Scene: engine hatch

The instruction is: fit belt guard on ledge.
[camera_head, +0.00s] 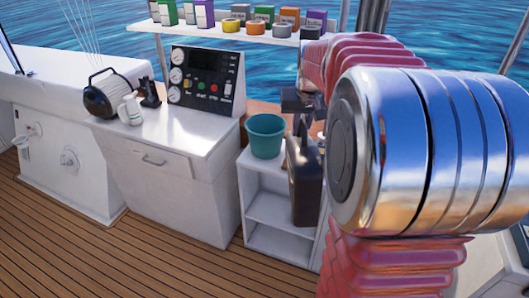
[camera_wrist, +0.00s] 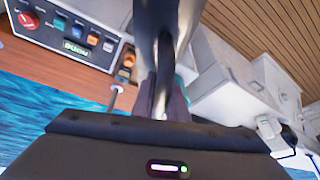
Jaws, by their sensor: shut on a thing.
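A dark, glossy panel-like piece, which I take for the belt guard (camera_head: 306,188), hangs upright beside the teal bucket, in front of the white shelf unit. My gripper (camera_head: 302,101) is above it, partly hidden by my arm. In the wrist view the dark guard (camera_wrist: 162,45) runs up from between the fingers of my gripper (camera_wrist: 163,105), which is shut on it. The guard's far end is out of that view. I cannot tell which surface is the ledge; a strip of brown wood (camera_wrist: 60,78) shows at left in the wrist view.
The teal bucket (camera_head: 266,136) stands on the white shelf unit (camera_head: 262,230), close to the guard. Deck (camera_head: 100,250) is clear at front left.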

